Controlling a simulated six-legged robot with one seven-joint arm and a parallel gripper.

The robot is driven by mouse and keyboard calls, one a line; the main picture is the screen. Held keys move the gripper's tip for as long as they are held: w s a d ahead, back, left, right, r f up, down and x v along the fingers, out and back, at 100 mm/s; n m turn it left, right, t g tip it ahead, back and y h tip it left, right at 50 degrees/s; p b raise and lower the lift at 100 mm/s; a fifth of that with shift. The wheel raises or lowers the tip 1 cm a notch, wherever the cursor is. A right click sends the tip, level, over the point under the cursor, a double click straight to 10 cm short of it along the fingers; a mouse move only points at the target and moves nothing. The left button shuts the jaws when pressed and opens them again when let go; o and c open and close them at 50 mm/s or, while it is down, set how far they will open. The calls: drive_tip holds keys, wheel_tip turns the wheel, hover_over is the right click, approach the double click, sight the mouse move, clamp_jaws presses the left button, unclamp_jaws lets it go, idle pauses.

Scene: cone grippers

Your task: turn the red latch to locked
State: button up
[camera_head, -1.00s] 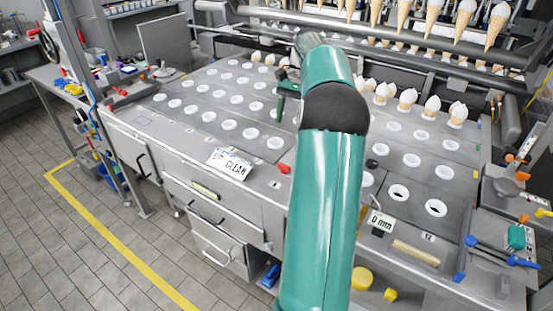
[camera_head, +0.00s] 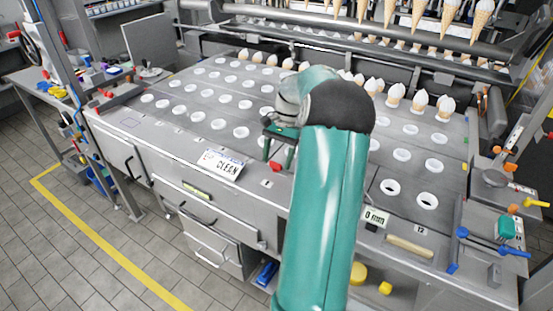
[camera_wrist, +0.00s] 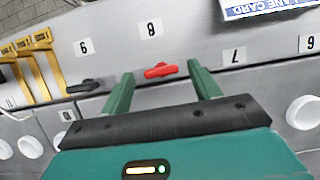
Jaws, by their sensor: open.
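The red latch (camera_wrist: 160,70) is a small red handle on the metal front strip, below the label "8" in the wrist view. It lies roughly crosswise in that view, tilted a little. In the head view the red latch (camera_head: 276,167) shows just below my gripper (camera_head: 279,150). In the wrist view my gripper (camera_wrist: 160,80) is open, with one green finger on each side of the latch and a gap to it on both sides. Whether the fingers are level with the latch or above it cannot be told.
A black latch (camera_wrist: 86,86) sits left of the red one, near yellow tags (camera_wrist: 35,60). Rows of white-rimmed holes (camera_head: 241,132) fill the table, with cones (camera_head: 420,101) standing at the back right.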

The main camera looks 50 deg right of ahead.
drive_tip(key=shift+a+f, duration=0.2)
drive_tip(key=shift+f, duration=0.2)
drive_tip(key=c, duration=1)
